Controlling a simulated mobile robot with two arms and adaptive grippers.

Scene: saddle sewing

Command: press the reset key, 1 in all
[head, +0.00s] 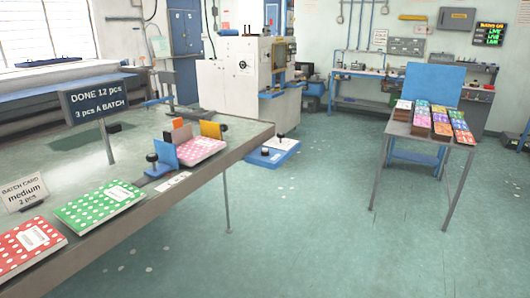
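I cannot make out a key marked reset in the head view. A tall cream machine (243,78) stands behind the table, with a yellow-framed opening on its right side. A small white plate (173,181) with dark marks too small to read lies at the table's front edge. Behind it is a fixture with a blue plate (163,155), an orange plate (211,130) and black knobs. A pink dotted booklet (202,149) lies in the fixture. Neither of my grippers is in view.
The grey table (134,232) bears a green booklet (100,206), a red booklet (30,243), a batch card (23,191) and a dark sign (97,98). A side table (401,129) with several colored stacks stands right.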

